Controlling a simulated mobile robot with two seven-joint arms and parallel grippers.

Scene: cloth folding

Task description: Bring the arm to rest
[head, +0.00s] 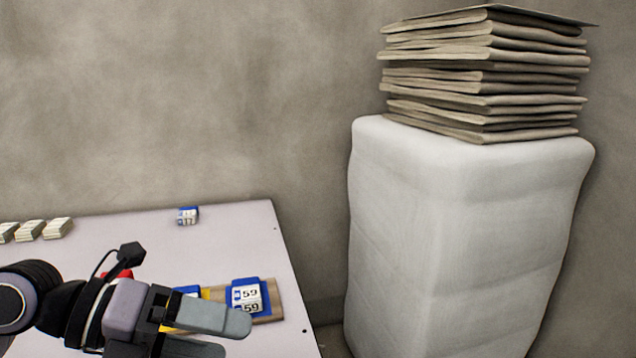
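My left gripper (236,337) comes in from the left at the bottom of the head view, above the light table (130,237). Its two grey fingers point right and stand apart, with nothing visible between them. The lower finger is partly cut off by the frame's bottom edge. A blue-and-white block marked 59 (247,294) lies on a brown piece (272,299) just behind the fingertips. My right gripper is not in view.
A small blue-and-white block (187,216) stands near the table's back edge. Several pale stacks (30,231) sit at the far left. A white wrapped block (455,235) stands right of the table, bearing a pile of folded grey-brown cloths (485,75).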

